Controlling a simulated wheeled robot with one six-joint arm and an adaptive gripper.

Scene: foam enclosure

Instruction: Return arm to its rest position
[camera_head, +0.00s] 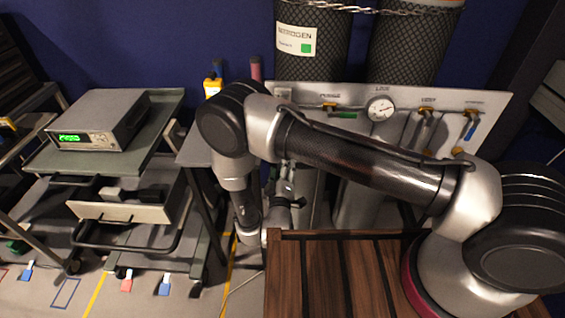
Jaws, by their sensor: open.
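My arm rises from its base on the wooden slatted top (290,275) at the lower right. Its long dark link reaches left to the elbow, and the forearm hangs down to the wrist. My gripper (287,183) is open, small and dark, partly hidden behind the arm. It sits beyond the wooden top's far edge, below the gas panel (350,95). I see nothing clearly held in it.
The panel carries a round gauge (381,109) and several valves, with gas cylinders (312,45) behind. At left, a cart (95,160) holds a grey instrument (98,120) with a green display. A part-open drawer (120,212) is below. Floor shows between.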

